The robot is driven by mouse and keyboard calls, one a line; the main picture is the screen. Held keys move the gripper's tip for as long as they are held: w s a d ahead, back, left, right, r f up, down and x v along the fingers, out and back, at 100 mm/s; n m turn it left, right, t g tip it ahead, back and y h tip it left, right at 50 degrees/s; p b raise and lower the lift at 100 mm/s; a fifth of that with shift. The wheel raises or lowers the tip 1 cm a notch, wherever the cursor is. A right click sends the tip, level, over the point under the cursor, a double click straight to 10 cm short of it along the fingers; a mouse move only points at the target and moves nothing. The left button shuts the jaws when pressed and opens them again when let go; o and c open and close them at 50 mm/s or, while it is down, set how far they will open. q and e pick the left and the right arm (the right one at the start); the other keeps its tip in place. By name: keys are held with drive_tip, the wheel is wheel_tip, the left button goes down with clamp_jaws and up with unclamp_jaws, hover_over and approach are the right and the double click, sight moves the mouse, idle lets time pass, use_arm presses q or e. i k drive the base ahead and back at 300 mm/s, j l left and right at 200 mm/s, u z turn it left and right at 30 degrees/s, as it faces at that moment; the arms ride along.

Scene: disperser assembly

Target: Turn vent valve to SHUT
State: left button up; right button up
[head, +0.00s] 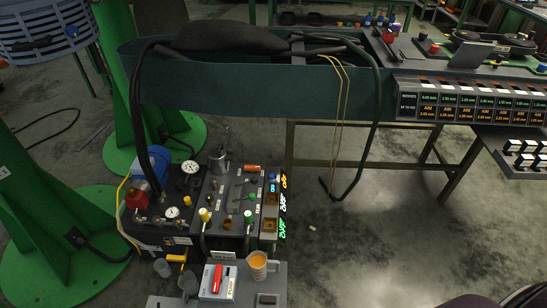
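The machine's dark control panel (232,200) stands on the floor left of centre. It carries a yellow-capped knob (204,214), a green-capped knob (249,217) and a small orange-red handle (252,168). Glowing labels (283,203) run along its right edge; their small sideways text is hard to read. In front, a white box (218,284) on a grey stand bears an upright red lever (217,277). I cannot tell which of these is the vent valve, nor its setting. Neither gripper shows clearly; a dark piece at the lower right corner is not identifiable.
A cup of orange liquid (257,266) and grey cups (187,282) stand near the white box. A dark green trough (255,84) with hanging hoses lies behind the panel. Green columns (40,215) stand left. The floor (370,240) at right is open.

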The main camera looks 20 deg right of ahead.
sight(253, 169)
drive_tip(key=i+l+u, duration=0.1)
drive_tip(key=l, duration=0.7)
drive_tip(key=i+l+u, duration=0.1)
drive_tip(key=l, duration=0.75)
drive_tip(key=i+l+u, duration=0.1)
drive_tip(key=l, duration=0.75)
